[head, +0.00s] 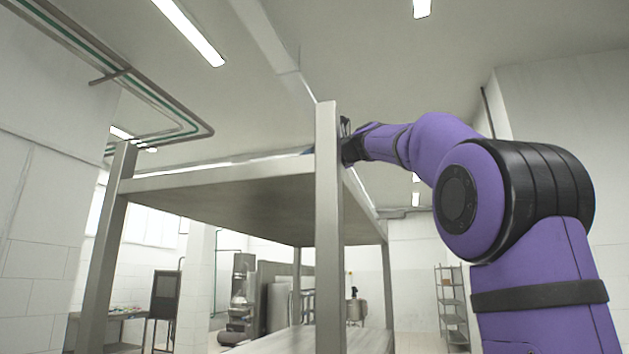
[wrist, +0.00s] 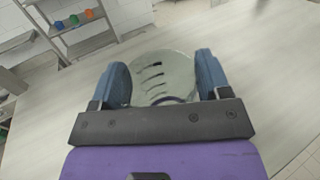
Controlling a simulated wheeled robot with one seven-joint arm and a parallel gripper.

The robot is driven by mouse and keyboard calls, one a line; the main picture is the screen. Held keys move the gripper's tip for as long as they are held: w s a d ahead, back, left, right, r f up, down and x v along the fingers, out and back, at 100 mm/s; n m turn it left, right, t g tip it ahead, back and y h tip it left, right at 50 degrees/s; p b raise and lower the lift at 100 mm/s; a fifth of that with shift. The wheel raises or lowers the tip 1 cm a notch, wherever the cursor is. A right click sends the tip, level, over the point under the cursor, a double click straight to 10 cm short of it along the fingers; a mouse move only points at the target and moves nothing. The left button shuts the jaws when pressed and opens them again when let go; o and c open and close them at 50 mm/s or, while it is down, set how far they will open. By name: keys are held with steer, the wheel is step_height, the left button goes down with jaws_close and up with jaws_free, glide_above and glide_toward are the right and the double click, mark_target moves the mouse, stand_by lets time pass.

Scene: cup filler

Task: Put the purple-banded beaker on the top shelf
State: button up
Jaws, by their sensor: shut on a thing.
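My gripper (wrist: 161,78) has its two blue fingers closed on the sides of a clear beaker (wrist: 167,66) in the wrist view. The beaker has dark graduation marks, and a dark purplish band shows low on it, close to my gripper. Under and around it is the pale surface of the top shelf (wrist: 262,75). I cannot tell whether the beaker touches the shelf. In the head view the top shelf (head: 230,178) is seen from below. My gripper's dark body shows just behind the front post, and the beaker there is hidden.
A metal post (head: 328,230) stands in front of my gripper in the head view. The shelf around the beaker looks clear. In the wrist view, a separate rack (wrist: 75,35) beyond holds orange, green and blue items. A lower shelf (head: 300,341) lies beneath.

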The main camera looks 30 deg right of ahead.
steer(key=shift+w+d+f, duration=0.1)
steer(key=shift+w+d, duration=0.15)
steer(key=shift+w, duration=0.3)
steer(key=shift+w+d+f, duration=0.1)
steer(key=shift+w+d, duration=0.15)
steer(key=shift+w, duration=0.3)
steer(key=shift+f, duration=1.65)
steer(key=o, duration=1)
steer(key=s, duration=0.4)
steer(key=s+d, duration=0.1)
steer(key=s, duration=0.3)
steer(key=s+d, duration=0.1)
steer(key=s, duration=0.3)
steer(key=shift+d, duration=0.1)
